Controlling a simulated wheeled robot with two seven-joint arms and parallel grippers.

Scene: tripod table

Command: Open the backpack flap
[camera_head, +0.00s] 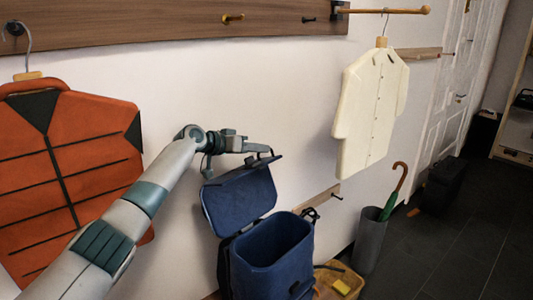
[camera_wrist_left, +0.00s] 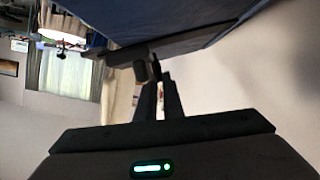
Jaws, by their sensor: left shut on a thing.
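The blue backpack (camera_head: 272,252) stands upright against the wall, low in the middle of the head view. Its flap (camera_head: 238,196) is raised, tilted up and back toward the wall, and the dark inside of the bag shows from above. My left gripper (camera_head: 268,157) is at the flap's upper edge, shut on it. In the left wrist view the flap (camera_wrist_left: 165,18) fills the top, with a dark edge piece at the fingers (camera_wrist_left: 160,92). The exact contact is partly hidden. My right gripper is not in view.
An orange jacket (camera_head: 85,160) hangs at the left, behind my left arm. A cream shirt (camera_head: 370,110) hangs right of the backpack. A grey umbrella stand (camera_head: 369,240) and a yellowish tray (camera_head: 335,275) are at the right. Dark floor (camera_head: 460,240) is open further right.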

